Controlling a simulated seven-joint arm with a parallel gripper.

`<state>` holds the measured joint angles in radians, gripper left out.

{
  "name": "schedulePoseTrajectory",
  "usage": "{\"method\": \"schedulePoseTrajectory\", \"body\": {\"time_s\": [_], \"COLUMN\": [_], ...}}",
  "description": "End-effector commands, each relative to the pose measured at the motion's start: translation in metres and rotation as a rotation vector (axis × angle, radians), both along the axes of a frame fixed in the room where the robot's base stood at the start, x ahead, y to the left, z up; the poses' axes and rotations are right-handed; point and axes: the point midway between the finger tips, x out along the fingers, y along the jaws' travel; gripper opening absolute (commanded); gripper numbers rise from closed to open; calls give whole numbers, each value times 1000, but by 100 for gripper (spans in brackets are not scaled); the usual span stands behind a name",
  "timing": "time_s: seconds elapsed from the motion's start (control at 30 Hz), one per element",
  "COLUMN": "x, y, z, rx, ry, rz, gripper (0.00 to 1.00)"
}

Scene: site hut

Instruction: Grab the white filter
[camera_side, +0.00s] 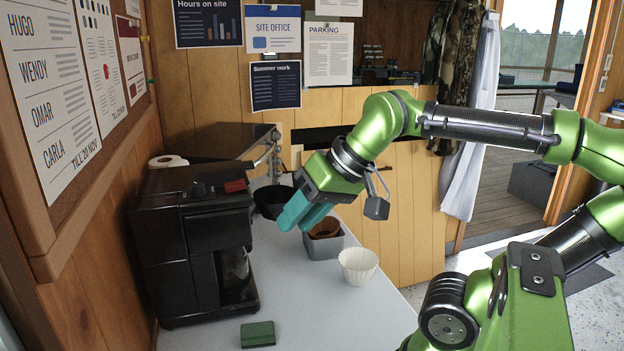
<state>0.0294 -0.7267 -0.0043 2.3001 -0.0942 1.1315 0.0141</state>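The white filter (358,266) is a fluted paper cup standing upright on the light grey counter, right of the middle of the counter. My gripper (294,220) has teal fingers and hangs above the counter, up and to the left of the filter, apart from it. The fingers overlap in this view, so I cannot tell whether they are open or shut. I see nothing held between them.
A grey square container (324,247) with brown contents stands just behind the filter. A black coffee machine (190,243) stands at the left, with a dark pan (270,203) behind it. A green sponge (257,334) lies at the front. Counter between sponge and filter is clear.

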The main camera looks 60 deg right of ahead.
Motion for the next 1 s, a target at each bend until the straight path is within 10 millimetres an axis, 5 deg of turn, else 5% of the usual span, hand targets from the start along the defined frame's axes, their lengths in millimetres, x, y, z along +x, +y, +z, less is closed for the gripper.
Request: {"method": "schedulePoseTrajectory", "body": {"time_s": [0.33,0.5,0.6,1.0], "x": [34,28,19,-19], "y": [-128,-219,-258,-350], "z": [15,14,12,-4], "rx": [389,619,716,930], "ry": [391,582,651,772], "rz": [-861,-1480,-1770,-2539], "gripper": [36,36,36,36]}}
